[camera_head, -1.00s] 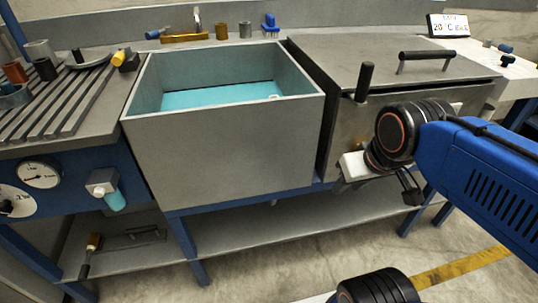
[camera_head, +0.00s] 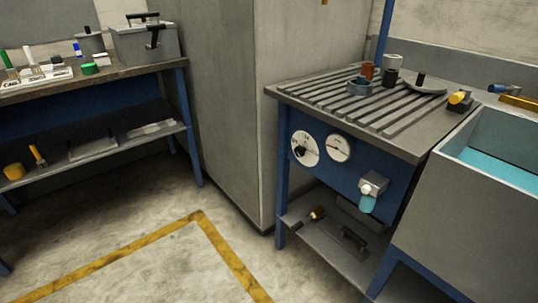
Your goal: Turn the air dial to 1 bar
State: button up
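Two round white dials sit on the blue front panel of the slatted bench, right of centre. The left one, a larger dial (camera_head: 304,149), has a dark knob at its lower left and small markings too blurred to read. The right one, a smaller gauge (camera_head: 339,148), has a thin needle; its reading cannot be made out. I cannot tell from any label which is the air dial. My gripper is not in view, nor is any of my arm.
A valve with a light blue bowl (camera_head: 368,192) juts from the panel. The slatted bench top (camera_head: 350,103) holds cups and a dish. A grey cabinet (camera_head: 225,110) stands to its left, and a grey tank (camera_head: 470,215) to its right. Open floor with yellow tape (camera_head: 200,222) lies in front.

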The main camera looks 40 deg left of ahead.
aim_at(299, 150)
jog(key=u, duration=1.45)
